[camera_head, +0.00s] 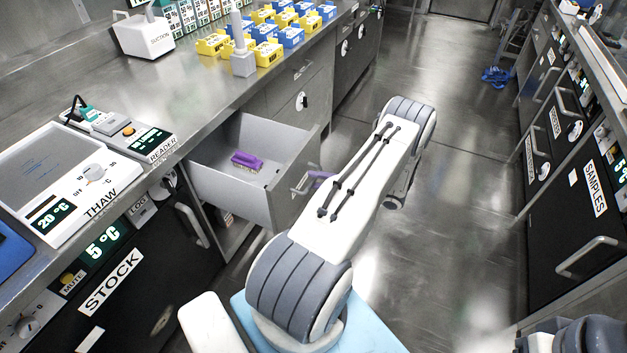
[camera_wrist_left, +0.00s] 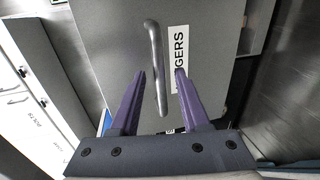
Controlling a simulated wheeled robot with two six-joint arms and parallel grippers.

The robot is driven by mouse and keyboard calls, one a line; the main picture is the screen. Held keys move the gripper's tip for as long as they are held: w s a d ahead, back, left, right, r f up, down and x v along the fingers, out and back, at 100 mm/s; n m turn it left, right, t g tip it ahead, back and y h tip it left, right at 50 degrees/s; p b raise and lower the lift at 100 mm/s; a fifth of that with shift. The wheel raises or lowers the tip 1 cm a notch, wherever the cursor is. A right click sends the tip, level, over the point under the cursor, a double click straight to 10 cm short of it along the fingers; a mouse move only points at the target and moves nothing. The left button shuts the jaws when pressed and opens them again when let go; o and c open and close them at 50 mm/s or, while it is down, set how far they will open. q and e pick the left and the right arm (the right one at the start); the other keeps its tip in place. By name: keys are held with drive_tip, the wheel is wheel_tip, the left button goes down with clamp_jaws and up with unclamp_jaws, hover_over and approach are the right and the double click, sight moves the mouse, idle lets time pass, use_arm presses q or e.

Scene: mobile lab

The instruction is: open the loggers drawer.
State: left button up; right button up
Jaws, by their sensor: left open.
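The loggers drawer (camera_head: 230,196) stands pulled out from the bench in the head view, with its inside showing. Its grey front (camera_wrist_left: 105,50) fills much of the left wrist view, with a label partly hidden by a finger, reading "GERS". The metal bar handle (camera_wrist_left: 154,45) lies between the purple fingers of my left gripper (camera_wrist_left: 160,76), which is open with a gap on both sides. In the head view the handle (camera_head: 301,184) shows beside a bit of a purple finger (camera_head: 321,175); my arm hides most of the gripper. My right gripper is not in view.
A purple brush (camera_head: 246,161) lies in the drawer. The STOCK unit (camera_head: 120,300) is at the near left, and yellow and blue racks (camera_head: 268,52) stand on the bench. The SAMPLES cabinet (camera_head: 598,200) is at the right. The floor (camera_head: 455,150) between is clear.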

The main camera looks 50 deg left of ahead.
use_arm(q)
drive_tip(key=v, duration=0.8)
drive_tip(key=shift+d, duration=0.35)
drive_tip(key=shift+w+r, duration=0.15)
drive_tip(key=s+d+r+n+t+h, duration=0.1)
drive_tip(key=d+r+n+t+h, duration=0.15)
drive_tip(key=d+r+n, duration=0.65)
drive_tip(key=s+d+r+n+t+h, duration=0.1)
drive_tip(key=d+r+n+h, duration=0.3)
drive_tip(key=d, duration=0.9)
drive_tip(key=s+d+r+n+t+h, duration=0.2)
drive_tip(key=s+d+r+n+h, duration=0.25)
drive_tip(key=s+d, duration=0.35)
drive_tip(key=s+d+r+n+t+h, duration=0.2)
drive_tip(key=s+d+r+n+h, duration=0.25)
drive_tip(key=s+d, duration=0.4)
wheel_tip(320, 180, up, 13)
drive_tip(key=n+p, duration=0.1)
drive_tip(key=p, duration=1.1)
drive_tip(key=shift+s+d+f+y, duration=0.15)
drive_tip(key=shift+s+d+y, duration=0.05)
drive_tip(key=shift+d+y, duration=0.2)
